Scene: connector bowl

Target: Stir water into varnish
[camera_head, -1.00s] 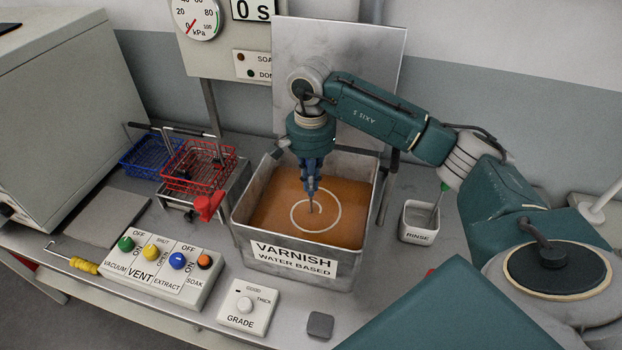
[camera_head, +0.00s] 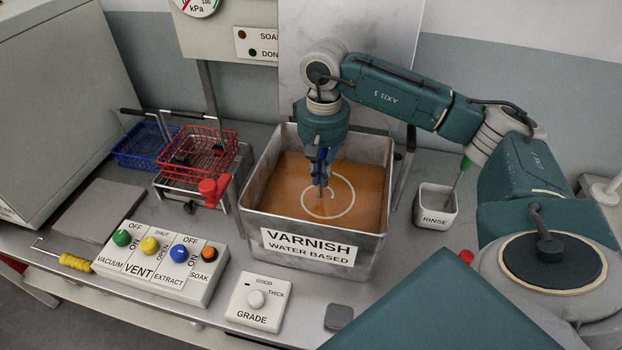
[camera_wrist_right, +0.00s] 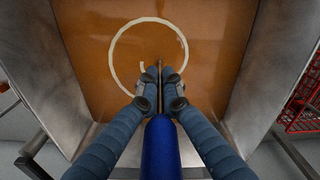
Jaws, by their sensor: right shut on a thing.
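The metal tank labelled VARNISH, WATER BASED (camera_head: 308,247) holds orange-brown varnish (camera_head: 283,187). A pale ring (camera_head: 353,196) lies on its surface, and shows larger in the right wrist view (camera_wrist_right: 113,55). My right gripper (camera_head: 321,183) points down over the ring, shut on a thin stirrer. In the right wrist view, my fingertips (camera_wrist_right: 160,90) close around its thin rod, and a blue handle (camera_wrist_right: 160,150) lies between the fingers. The rod reaches down inside the ring; its lower end is hard to make out. My left gripper is out of view.
A RINSE cup (camera_head: 435,207) with a green-handled tool stands right of the tank. Red (camera_head: 200,152) and blue (camera_head: 143,146) wire baskets stand left. A switch box (camera_head: 160,262) and GRADE box (camera_head: 258,302) sit in front. The tank walls surround my gripper closely.

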